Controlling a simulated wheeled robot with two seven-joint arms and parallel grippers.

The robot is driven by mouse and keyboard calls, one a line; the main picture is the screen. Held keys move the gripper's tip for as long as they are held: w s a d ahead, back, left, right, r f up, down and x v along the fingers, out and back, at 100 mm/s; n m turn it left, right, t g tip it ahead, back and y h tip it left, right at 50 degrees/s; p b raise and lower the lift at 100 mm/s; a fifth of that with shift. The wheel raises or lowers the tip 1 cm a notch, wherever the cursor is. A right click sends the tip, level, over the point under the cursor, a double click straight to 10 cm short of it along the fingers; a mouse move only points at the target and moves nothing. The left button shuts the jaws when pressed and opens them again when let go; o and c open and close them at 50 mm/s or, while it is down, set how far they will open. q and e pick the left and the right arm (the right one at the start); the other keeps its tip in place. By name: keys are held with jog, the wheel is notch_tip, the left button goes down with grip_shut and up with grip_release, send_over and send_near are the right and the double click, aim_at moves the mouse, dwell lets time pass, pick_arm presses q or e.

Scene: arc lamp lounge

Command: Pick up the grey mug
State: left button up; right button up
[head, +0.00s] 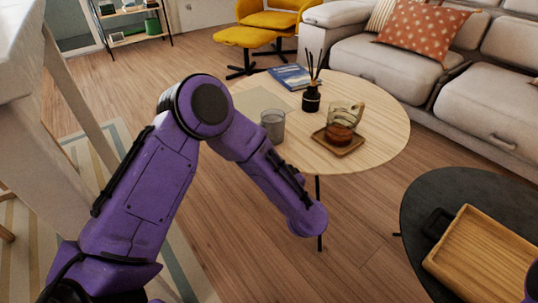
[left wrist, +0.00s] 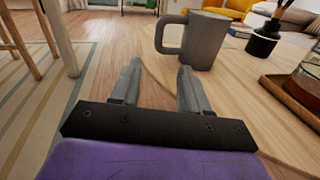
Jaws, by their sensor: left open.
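The grey mug (head: 272,125) stands upright on the left side of the round wooden table (head: 375,100). In the left wrist view the mug (left wrist: 204,42) is just beyond my fingers, right of centre, with its handle on the left. My left gripper (left wrist: 160,65) is open and empty. The mug's base lines up with the right fingertip; the handle is above the gap between the fingers. I cannot tell if the fingertip touches the mug. In the head view my purple left arm hides the left gripper. My right gripper is not in view.
A black reed diffuser (head: 311,98), a blue book (head: 291,77) and a glass jug (head: 341,124) on a wooden tray (head: 338,147) share the table. A dark side table (head: 420,195) with a larger wooden tray (head: 485,255) is at lower right. A sofa (head: 400,65) stands behind.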

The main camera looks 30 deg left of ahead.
aim_at(267, 131)
pick_arm(q)
jog(key=shift+n, duration=0.6)
jog(key=b+x, duration=0.3)
jog(key=x, duration=0.7)
jog(key=shift+a, duration=0.1)
jog(key=shift+w+a+r, duration=0.15)
jog(key=shift+a, duration=0.05)
jog(key=shift+r, duration=0.1)
grip_shut()
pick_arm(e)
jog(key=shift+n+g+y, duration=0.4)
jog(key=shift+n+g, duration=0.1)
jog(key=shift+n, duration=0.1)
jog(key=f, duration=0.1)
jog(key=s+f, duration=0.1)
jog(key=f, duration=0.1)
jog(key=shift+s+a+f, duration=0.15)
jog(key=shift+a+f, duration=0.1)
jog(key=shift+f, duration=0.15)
